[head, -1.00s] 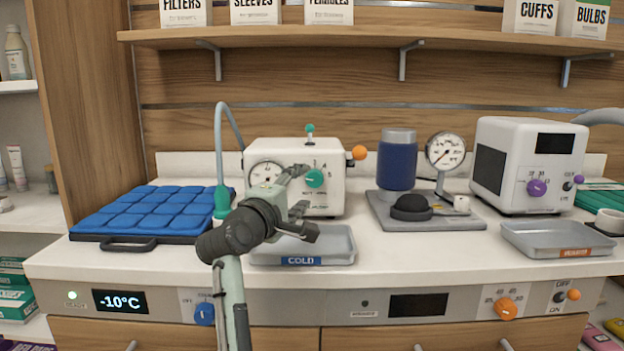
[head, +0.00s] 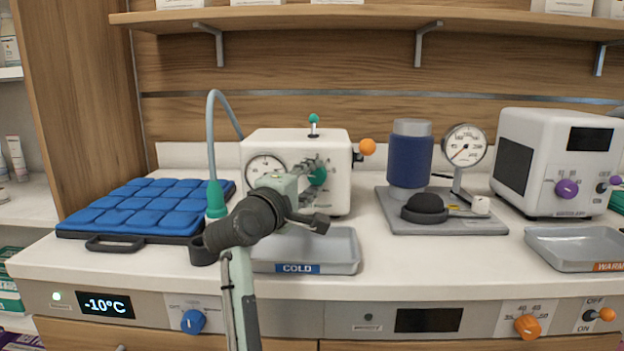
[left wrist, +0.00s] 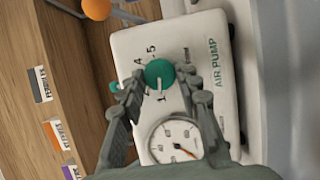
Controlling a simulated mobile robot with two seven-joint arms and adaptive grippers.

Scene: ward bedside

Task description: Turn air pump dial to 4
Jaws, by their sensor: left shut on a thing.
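The air pump (head: 270,145) is a white box on the counter with a round gauge (head: 265,168) on its front; it also fills the left wrist view (left wrist: 205,30). Its green dial (head: 318,175) is partly hidden by my gripper in the head view. In the left wrist view the dial (left wrist: 159,72) shows a pale mark, with printed digits 4 and 5 beside it; I cannot tell exactly which number the mark points to. My left gripper (left wrist: 156,80) is shut on the dial, one finger on each side. My right gripper is in neither view.
A grey COLD tray (head: 340,255) stands in front of the pump, below my left arm. A blue padded mat (head: 150,208) lies to the left. A green-topped lever (head: 314,120) and an orange knob (head: 367,147) stick out of the pump. A hand-bulb gauge stand (head: 465,222) is to the right.

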